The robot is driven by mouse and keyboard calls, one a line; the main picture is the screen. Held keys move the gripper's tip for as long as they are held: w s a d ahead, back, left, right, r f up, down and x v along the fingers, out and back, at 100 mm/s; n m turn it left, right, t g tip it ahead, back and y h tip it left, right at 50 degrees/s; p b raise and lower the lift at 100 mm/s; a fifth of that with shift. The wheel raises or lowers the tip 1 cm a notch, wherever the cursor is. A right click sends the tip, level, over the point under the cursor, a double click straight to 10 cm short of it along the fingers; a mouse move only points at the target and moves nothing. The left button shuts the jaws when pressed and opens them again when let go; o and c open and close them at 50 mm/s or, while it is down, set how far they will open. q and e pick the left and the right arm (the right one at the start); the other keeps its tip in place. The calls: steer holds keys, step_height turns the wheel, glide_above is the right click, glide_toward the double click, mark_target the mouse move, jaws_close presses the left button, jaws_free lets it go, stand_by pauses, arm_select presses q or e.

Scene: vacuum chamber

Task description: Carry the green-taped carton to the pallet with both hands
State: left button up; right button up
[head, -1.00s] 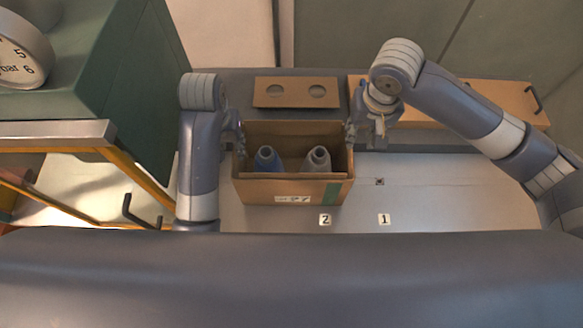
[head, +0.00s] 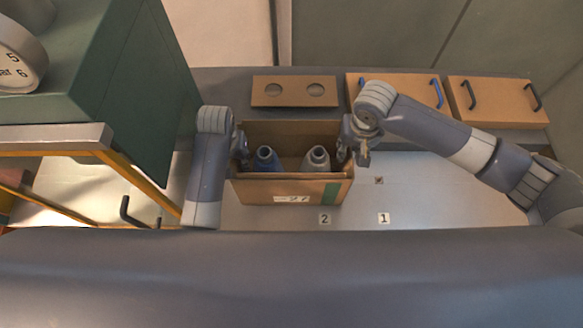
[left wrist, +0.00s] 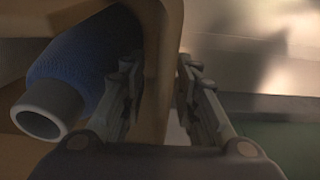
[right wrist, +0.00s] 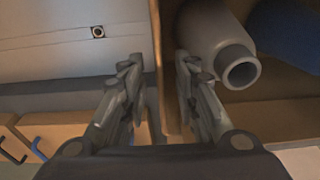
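The open carton (head: 262,189) with a green tape strip (head: 331,193) on its front stands upright on the light bench. It holds a blue bottle (head: 266,158) and a grey bottle (head: 316,159). My left gripper (head: 242,152) is at its left wall; in the left wrist view the open fingers (left wrist: 158,88) straddle that wall (left wrist: 160,60). My right gripper (head: 352,152) is at its right wall; in the right wrist view the open fingers (right wrist: 160,85) straddle that wall (right wrist: 168,50), with a gap visible on the outer side. I cannot make out a pallet.
A brown panel with two holes (head: 294,91) lies behind the carton. Two boxes, one with blue handles (head: 396,96) and one with black handles (head: 495,100), are at back right. Number markers 2 (head: 325,219) and 1 (head: 384,218) lie in front. A green cabinet (head: 140,90) stands left.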

arm_select(q)
steer(key=shift+s, duration=0.1)
arm_select(e)
steer(key=shift+s, duration=0.1)
arm_select(q)
jaws_close()
arm_select(e)
jaws_close()
arm_select(q)
steer(key=shift+w+r, duration=0.2)
steer(key=shift+r, duration=0.05)
arm_select(e)
steer(key=shift+w+r, duration=0.2)
steer(key=shift+r, duration=0.05)
